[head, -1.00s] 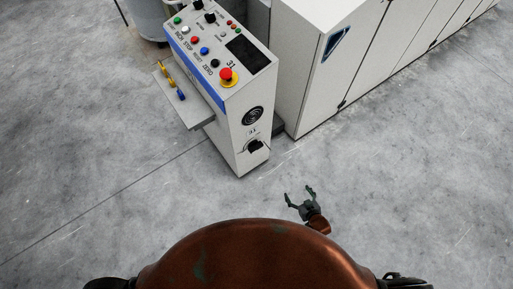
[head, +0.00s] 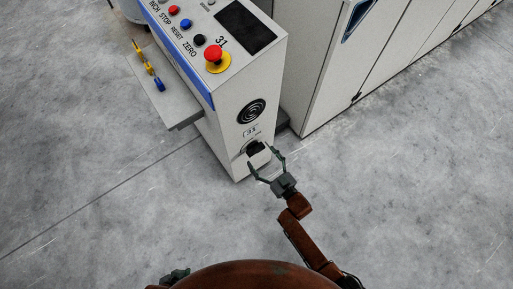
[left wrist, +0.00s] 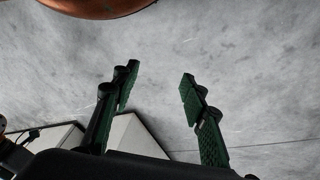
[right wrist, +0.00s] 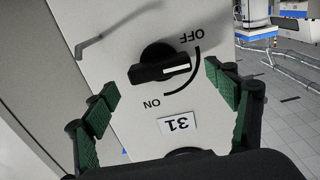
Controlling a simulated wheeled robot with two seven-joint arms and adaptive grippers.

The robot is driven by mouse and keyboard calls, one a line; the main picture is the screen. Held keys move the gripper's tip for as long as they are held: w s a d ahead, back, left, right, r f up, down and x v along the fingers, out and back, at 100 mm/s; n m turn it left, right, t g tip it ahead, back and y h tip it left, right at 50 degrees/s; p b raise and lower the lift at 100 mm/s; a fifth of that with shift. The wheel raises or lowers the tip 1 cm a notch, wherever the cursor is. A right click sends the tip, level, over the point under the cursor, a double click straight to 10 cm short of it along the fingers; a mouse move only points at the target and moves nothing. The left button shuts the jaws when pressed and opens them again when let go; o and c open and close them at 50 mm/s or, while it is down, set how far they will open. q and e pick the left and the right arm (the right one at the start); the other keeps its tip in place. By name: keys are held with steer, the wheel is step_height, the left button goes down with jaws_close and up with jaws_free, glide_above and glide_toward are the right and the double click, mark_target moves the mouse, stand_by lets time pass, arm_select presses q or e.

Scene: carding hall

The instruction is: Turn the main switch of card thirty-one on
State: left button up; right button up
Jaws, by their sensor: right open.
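In the head view the switch (head: 254,149) is partly covered by my right gripper (head: 263,162). The right gripper is open, its fingers on either side of the knob in the right wrist view, with gaps. My left gripper (left wrist: 160,88) is open and empty above the floor.
The cabinet top carries a red emergency button (head: 214,53), coloured push buttons and a dark screen (head: 246,27). A side shelf (head: 172,108) holds yellow and blue items. White machine panels (head: 330,60) stand behind to the right. The floor at right is clear.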

mark_target(257, 153)
steer(key=x, duration=0.1)
steer(key=b+x, duration=0.1)
steer(key=x, duration=0.1)
steer(key=shift+w+a+f, duration=0.2)
steer(key=shift+w+f, duration=0.05)
steer(key=shift+w, duration=0.05)
arm_select(q)
steer(key=shift+t+h, duration=0.4)
steer(key=shift+t, duration=0.4)
steer(key=shift+w+d+f+b, duration=0.15)
steer(key=shift+w+d+f, duration=0.5)
steer(key=shift+w+f, duration=0.2)
steer(key=shift+w+d+f+b, duration=0.15)
steer(key=shift+w+d+f, duration=0.5)
steer(key=shift+f, duration=0.2)
arm_select(e)
steer(key=shift+w+a+r, duration=0.15)
steer(key=shift+w+a, duration=0.15)
steer(key=shift+w, duration=0.15)
steer(key=shift+c, duration=0.5)
steer(key=c, duration=1)
steer(key=shift+d, duration=0.2)
steer(key=shift+c, duration=0.3)
steer(key=shift+a, duration=0.1)
arm_select(q)
steer(key=shift+a, duration=0.1)
